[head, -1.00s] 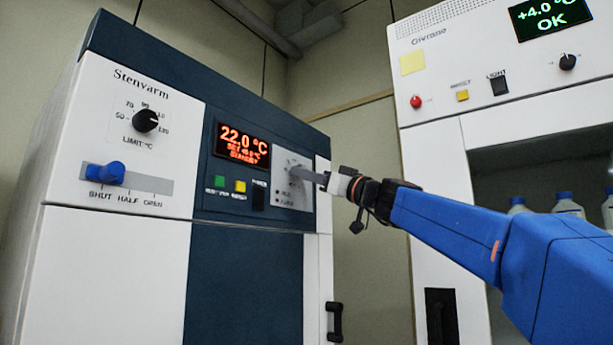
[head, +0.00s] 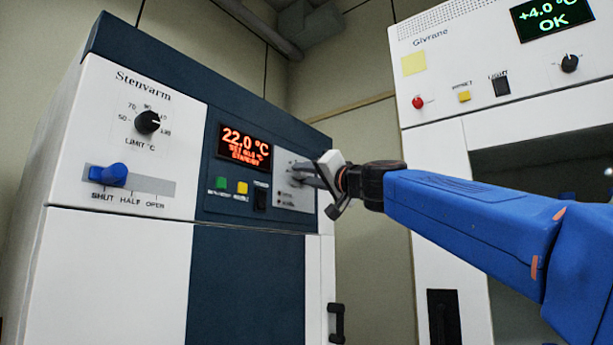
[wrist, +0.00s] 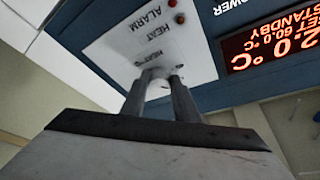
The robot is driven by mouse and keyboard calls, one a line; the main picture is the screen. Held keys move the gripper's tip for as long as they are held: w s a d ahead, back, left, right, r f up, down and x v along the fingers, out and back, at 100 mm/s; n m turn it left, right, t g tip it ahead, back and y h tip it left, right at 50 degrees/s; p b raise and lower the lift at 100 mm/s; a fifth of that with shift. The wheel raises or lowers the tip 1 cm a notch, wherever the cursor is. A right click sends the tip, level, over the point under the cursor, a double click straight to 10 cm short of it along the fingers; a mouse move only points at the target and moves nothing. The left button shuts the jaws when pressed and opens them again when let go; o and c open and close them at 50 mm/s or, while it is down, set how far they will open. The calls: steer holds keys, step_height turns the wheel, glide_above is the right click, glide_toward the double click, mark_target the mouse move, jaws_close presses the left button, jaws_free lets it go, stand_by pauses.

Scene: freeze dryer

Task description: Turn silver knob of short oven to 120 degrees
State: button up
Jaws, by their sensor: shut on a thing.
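The short oven labelled Stenvarm (head: 245,270) stands at left. Its silver knob (wrist: 158,74) sits on a pale panel (wrist: 125,45) beside the display, mostly hidden by my fingers in the wrist view. My gripper (head: 300,174) is shut on the silver knob, with one finger on each side. The wrist view shows the gripper (wrist: 157,86) rolled well over relative to the panel lettering. The red display (head: 243,146) reads 22.0 °C, with a set value that reads 60.0 °C in the wrist view and STANDBY below.
A black LIMIT knob (head: 148,122) and blue slider (head: 112,174) are on the oven's left. Green (head: 221,183) and yellow (head: 242,187) buttons and a black POWER switch (head: 260,198) lie under the display. A tall white Givrane unit (head: 436,165) stands at right.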

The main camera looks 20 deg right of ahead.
steer(key=m+g, duration=0.2)
steer(key=m, duration=0.5)
steer(key=r+m+g, duration=0.1)
steer(key=m+g, duration=0.2)
steer(key=m, duration=0.5)
steer(key=r+m+g+h, duration=0.1)
steer(key=m+g, duration=0.2)
steer(key=m, duration=0.5)
steer(key=shift+w+d, duration=0.2)
steer(key=shift+d, duration=0.05)
stand_by(0.6)
steer(key=shift+m, duration=0.3)
stand_by(0.3)
steer(key=o, duration=1.1)
steer(key=shift+c, duration=0.2)
